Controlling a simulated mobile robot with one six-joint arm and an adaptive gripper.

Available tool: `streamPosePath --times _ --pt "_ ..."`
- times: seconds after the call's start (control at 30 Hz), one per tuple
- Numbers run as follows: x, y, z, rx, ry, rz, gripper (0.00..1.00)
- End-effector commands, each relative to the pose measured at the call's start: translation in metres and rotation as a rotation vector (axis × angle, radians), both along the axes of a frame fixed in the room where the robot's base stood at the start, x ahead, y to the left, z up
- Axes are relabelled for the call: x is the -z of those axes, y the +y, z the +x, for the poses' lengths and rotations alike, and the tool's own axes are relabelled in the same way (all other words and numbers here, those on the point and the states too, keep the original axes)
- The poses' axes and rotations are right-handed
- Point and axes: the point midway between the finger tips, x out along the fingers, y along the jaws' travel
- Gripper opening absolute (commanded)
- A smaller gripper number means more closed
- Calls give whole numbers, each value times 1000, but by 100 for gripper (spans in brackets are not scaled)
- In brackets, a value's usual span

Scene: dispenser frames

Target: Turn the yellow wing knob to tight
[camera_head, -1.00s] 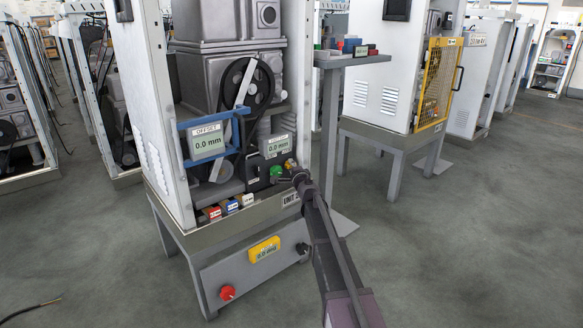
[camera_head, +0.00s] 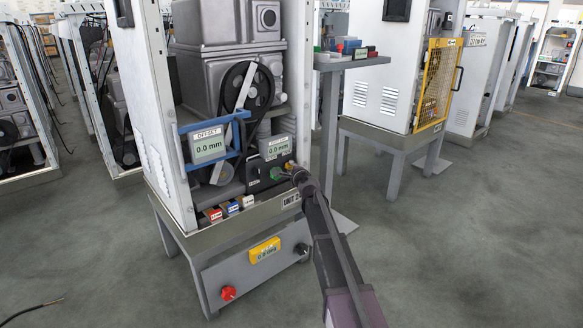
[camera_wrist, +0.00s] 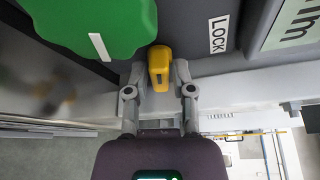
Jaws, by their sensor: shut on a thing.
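The yellow wing knob (camera_wrist: 159,66) stands between the two fingers of my gripper (camera_wrist: 160,78) in the wrist view, with its wing pointing along the fingers. My gripper is shut on it. In the head view my gripper (camera_head: 294,174) is at the front lower right of the machine and hides most of the knob. A "LOCK" label (camera_wrist: 219,35) is to the right of the knob in the wrist view. I cannot read any "tight" mark.
A green knob with a white line (camera_wrist: 85,20) is close left of the yellow knob; the head view shows it too (camera_head: 275,173). A display reading 0.0 mm (camera_head: 279,146) is just above. Small labelled blocks (camera_head: 230,208) lie on the ledge to the left.

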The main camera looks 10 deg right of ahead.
Motion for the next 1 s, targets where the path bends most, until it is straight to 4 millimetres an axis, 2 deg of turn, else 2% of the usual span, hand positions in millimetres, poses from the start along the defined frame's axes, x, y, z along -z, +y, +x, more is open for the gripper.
streamPosePath --times 0.57,1.0 --pt "-3 1 3 -2 143 245 0" --pt "-3 0 4 -3 329 566 0"
